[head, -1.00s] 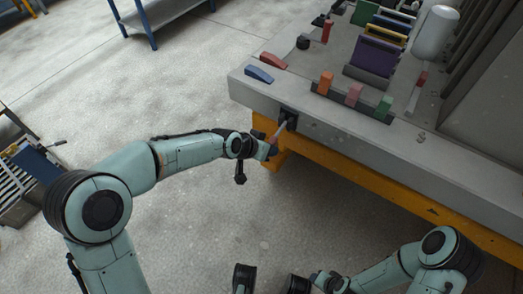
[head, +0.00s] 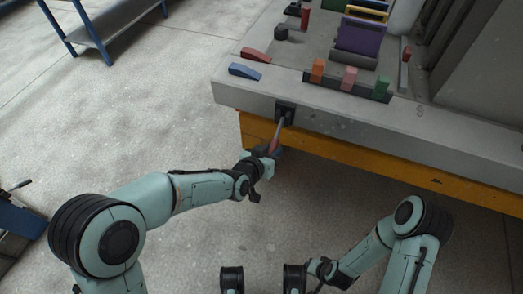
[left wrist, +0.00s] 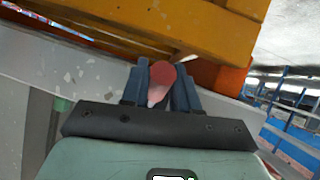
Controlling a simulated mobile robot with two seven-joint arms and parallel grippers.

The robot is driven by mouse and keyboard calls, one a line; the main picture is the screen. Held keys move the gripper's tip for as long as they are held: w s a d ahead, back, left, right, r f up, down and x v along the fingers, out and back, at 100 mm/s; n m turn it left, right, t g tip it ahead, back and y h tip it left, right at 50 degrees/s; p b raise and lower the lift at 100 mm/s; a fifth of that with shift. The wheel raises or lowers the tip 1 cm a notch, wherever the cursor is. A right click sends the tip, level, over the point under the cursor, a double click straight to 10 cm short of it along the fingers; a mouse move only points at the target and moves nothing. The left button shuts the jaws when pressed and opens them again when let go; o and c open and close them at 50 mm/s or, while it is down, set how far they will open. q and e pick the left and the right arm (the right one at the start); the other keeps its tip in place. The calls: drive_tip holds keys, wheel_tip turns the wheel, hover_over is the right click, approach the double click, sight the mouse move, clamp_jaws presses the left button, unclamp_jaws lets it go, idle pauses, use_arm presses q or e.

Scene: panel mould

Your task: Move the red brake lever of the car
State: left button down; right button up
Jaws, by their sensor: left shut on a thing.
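The red brake lever (head: 274,145) sticks out from a black mount (head: 285,113) on the car's grey side and slopes down to the left, its pale shaft visible above the red grip. My left gripper (head: 270,152) is shut on the red grip. In the left wrist view, the lever's rounded red end (left wrist: 162,72) sits between the blue fingers (left wrist: 160,88). My right arm (head: 375,245) is folded at lower right, away from the lever; its finger opening cannot be made out.
The grey car edge (head: 350,118) and orange beam (head: 370,168) run just beside the left gripper. Blue and red wedges (head: 244,71) and coloured blocks (head: 317,70) stand on top. A blue shelf (head: 100,30) stands far left. Floor between is clear.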

use_arm(q)
drive_tip(key=shift+f, duration=0.2)
use_arm(e)
drive_tip(key=shift+a+f, duration=0.1)
drive_tip(key=shift+a, duration=0.35)
use_arm(q)
drive_tip(key=c, duration=0.9)
unclamp_jaws()
drive_tip(key=shift+w, duration=0.1)
drive_tip(key=p+v, duration=0.2)
drive_tip(key=v, duration=1.1)
drive_tip(key=shift+s+a+f+p, duration=0.1)
drive_tip(key=shift+s+p, duration=0.15)
drive_tip(key=shift+p, duration=0.15)
use_arm(e)
drive_tip(key=shift+y, duration=0.3)
drive_tip(key=r, duration=0.1)
drive_tip(key=a+r, duration=0.1)
drive_tip(key=r, duration=0.2)
drive_tip(key=shift+a+r, duration=0.1)
drive_tip(key=shift+a, duration=0.25)
